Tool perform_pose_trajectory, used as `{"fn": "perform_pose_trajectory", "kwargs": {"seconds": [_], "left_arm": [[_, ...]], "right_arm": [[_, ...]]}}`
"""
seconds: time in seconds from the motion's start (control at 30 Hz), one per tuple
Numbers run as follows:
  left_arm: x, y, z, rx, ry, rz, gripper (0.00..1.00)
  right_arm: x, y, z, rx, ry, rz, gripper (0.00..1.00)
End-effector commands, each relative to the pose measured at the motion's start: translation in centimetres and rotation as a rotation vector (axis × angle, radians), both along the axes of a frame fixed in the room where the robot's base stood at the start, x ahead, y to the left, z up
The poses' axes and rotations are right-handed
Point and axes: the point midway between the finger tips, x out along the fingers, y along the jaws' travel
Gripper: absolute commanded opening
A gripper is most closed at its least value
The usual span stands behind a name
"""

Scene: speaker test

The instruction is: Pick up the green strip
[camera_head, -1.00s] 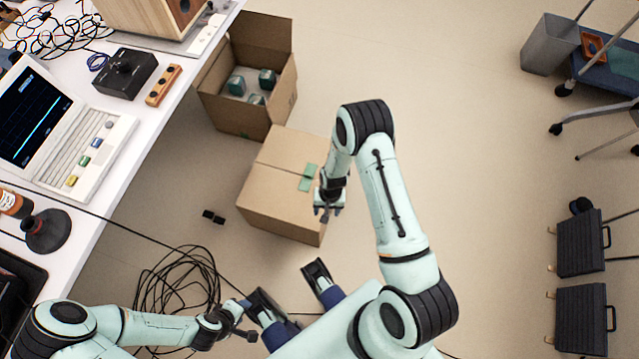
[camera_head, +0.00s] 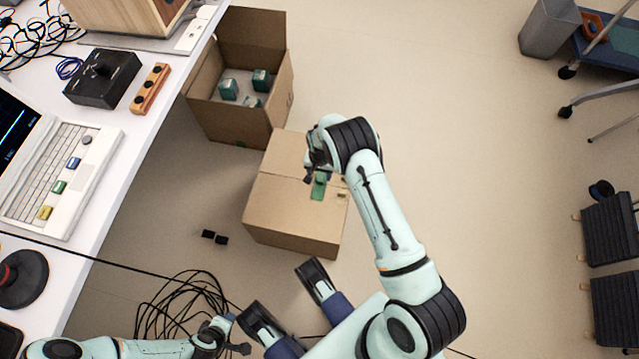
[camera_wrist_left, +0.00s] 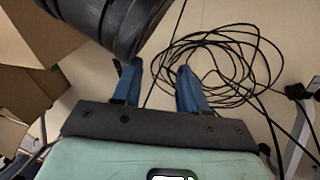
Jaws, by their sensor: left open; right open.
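The green strip (camera_head: 318,190) lies on top of a closed cardboard box (camera_head: 280,215), towards its right side, partly covered by my right gripper in the head view. My right gripper (camera_head: 313,179) is open above the far end of the strip; whether it touches the strip I cannot tell. My left gripper (camera_head: 240,334) is low at the left in the head view, well away from the strip. In the left wrist view its two blue fingers (camera_wrist_left: 160,84) are apart with nothing between them. The green strip is not seen in the left wrist view.
An open cardboard box (camera_head: 232,125) with several green-and-white items stands behind the closed one. A white desk (camera_head: 128,150) with a laptop (camera_head: 62,180) is at the left. Coiled black cable (camera_head: 180,300) lies on the floor.

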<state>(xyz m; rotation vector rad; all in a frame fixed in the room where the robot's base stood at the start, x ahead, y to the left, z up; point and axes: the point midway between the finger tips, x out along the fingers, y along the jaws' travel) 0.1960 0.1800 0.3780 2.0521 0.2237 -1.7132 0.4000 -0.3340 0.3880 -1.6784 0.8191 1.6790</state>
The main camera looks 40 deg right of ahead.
Motion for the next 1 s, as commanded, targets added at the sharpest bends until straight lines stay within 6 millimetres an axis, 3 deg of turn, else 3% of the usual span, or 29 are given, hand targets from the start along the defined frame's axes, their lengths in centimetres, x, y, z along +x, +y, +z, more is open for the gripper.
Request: {"fn": "perform_pose_trajectory", "kwargs": {"seconds": [0.17,0.47,0.7,0.87,0.9,1.0], "left_arm": [[-0.6,0.1,-0.6,-0.002,0.021,0.001,0.43],[-3.5,0.5,-3.1,-0.007,0.117,0.007,0.43],[-3.7,0.5,-3.1,-0.007,0.123,0.008,0.43],[-3.7,0.5,-3.1,-0.008,0.123,0.008,0.43],[-3.6,0.5,-3.1,-0.008,0.123,0.008,0.43],[-3.6,0.5,-3.1,-0.008,0.122,0.008,0.43]], "right_arm": [[-0.1,0.0,-1.1,0.0,0.001,0.0,0.6],[-0.3,0.0,-5.3,0.0,0.001,0.0,0.6],[-0.2,0.0,-5.4,0.001,-0.001,0.0,0.6],[-0.2,0.0,-5.4,0.0,0.0,0.0,0.07],[-0.2,0.0,-5.4,0.0,0.0,0.0,0.02],[-0.2,0.0,-5.4,0.0,0.0,0.0,0.02]]}}
